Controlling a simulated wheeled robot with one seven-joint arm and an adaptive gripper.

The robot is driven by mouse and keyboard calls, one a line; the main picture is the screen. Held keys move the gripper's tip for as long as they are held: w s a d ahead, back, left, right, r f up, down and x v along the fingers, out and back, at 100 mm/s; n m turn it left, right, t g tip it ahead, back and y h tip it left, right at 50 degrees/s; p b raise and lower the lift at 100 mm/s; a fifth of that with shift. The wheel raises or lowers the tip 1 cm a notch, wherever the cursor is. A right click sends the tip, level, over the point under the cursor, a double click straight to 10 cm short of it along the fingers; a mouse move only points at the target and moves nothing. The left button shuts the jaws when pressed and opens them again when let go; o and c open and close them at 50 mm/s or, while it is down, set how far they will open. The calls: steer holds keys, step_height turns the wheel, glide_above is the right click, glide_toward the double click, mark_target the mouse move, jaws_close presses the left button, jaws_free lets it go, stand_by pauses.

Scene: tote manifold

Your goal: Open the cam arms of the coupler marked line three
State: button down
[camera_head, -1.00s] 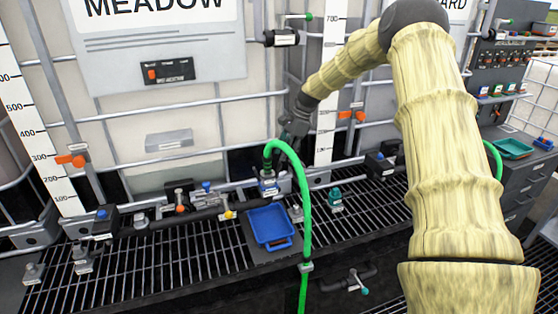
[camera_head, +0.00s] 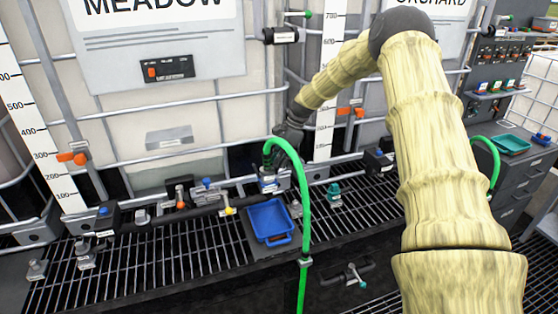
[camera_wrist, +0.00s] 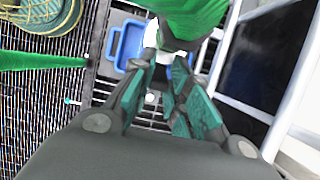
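A coupler (camera_head: 268,183) with a small label stands at the end of the dark pipe on the grated shelf. Its label is too small to read. A green hose (camera_head: 305,215) arches out of its top and hangs down in front. My gripper (camera_head: 285,145) is just behind and above the coupler, partly hidden by the hose. In the wrist view, the teal fingers of my gripper (camera_wrist: 163,72) are apart, with a gap between them. The pale coupler body (camera_wrist: 160,42) and green hose (camera_wrist: 190,15) are just beyond the tips; contact is unclear. The cam arms cannot be made out.
A blue tray (camera_head: 270,220) lies in front of the coupler. A teal-capped fitting (camera_head: 334,193) stands to the right. The pipe with valves (camera_head: 180,217) runs left. Cage bars (camera_head: 190,105) and a white tank stand behind. A teal tray (camera_head: 510,144) is far right.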

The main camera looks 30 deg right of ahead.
mark_target(278, 170)
steer(key=shift+d+f, duration=0.15)
steer(key=y+b, duration=0.1)
steer(key=y, duration=0.1)
steer(key=d+f+t+y+b, duration=0.1)
steer(key=b, duration=0.1)
steer(key=d+f+y+b, duration=0.1)
steer(key=y+b, duration=0.1)
steer(key=shift+s+d+t+y, duration=0.2)
steer(key=shift+s+t+y, duration=0.1)
steer(key=y+b, duration=0.1)
steer(key=b, duration=0.1)
steer(key=f+y+b, duration=0.1)
steer(key=b, duration=0.1)
steer(key=d+t+y+b, duration=0.1)
steer(key=y+b, duration=0.1)
steer(key=shift+s+f, duration=0.1)
steer(key=shift+f, duration=0.2)
steer(key=y+b, duration=0.2)
steer(key=b, duration=0.1)
steer(key=shift+d+f, duration=0.15)
steer(key=c, duration=1.4)
jaws_free()
steer(key=shift+o, duration=0.2)
